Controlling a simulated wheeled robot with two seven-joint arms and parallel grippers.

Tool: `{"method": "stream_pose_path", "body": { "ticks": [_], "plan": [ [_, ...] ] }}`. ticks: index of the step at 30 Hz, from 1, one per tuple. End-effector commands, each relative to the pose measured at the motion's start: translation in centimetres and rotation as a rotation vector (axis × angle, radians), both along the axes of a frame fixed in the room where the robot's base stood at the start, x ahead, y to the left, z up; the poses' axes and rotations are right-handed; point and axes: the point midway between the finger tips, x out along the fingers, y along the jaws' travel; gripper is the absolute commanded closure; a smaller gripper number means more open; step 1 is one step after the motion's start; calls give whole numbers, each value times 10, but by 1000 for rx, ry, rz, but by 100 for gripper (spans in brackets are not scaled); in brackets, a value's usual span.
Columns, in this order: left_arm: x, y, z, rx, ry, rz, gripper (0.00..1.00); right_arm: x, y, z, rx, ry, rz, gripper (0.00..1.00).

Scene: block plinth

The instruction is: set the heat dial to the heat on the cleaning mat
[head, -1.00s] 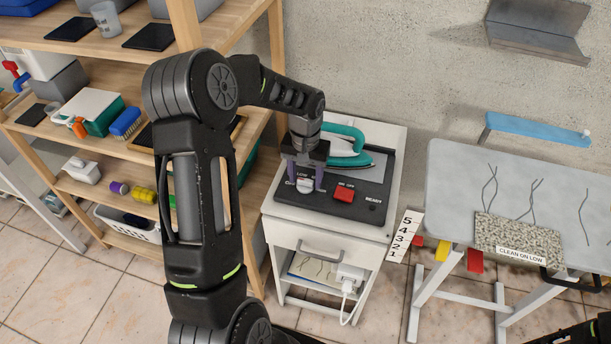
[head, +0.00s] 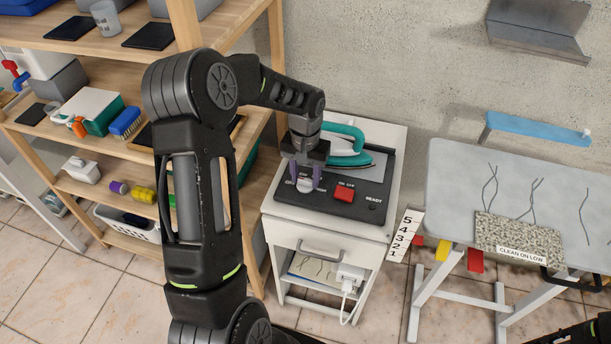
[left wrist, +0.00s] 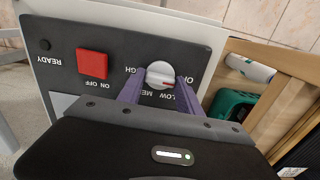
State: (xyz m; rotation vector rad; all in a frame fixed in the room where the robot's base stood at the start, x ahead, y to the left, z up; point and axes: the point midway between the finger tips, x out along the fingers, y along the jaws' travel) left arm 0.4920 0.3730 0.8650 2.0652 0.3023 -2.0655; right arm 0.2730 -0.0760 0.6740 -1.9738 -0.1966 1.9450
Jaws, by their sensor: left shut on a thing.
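The heat dial is a white round knob (left wrist: 160,75) on the dark panel of the iron station (head: 362,203). Labels reading LOW, ME and part of HIGH show beside it in the left wrist view, upside down. My left gripper (head: 305,182) comes down from above, its two purple fingers shut on either side of the knob; it also shows in the left wrist view (left wrist: 160,92). I cannot tell which label the knob points at. The speckled cleaning mat (head: 492,238) lies on the grey board at right, with a label (head: 521,254) reading CLEAN ON LOW. My right gripper is out of view.
A red ON/OFF switch (head: 344,194) sits right of the dial, with READY beyond it. A teal iron (head: 347,146) rests behind the panel. The station stands on a white cabinet (head: 318,238). A wooden shelf (head: 105,160) stands at left, the ironing board (head: 455,180) at right.

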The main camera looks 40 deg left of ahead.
Motion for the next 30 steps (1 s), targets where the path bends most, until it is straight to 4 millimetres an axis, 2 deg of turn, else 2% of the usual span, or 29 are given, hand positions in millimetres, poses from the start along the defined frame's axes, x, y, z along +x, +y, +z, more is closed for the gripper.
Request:
{"method": "stream_pose_path", "body": {
  "ticks": [11,30],
  "plan": [
    [1,0,0,-1,-1,-222,99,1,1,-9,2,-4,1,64],
    [1,0,0,0,-2,-801,99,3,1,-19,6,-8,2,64]
  ]
}}
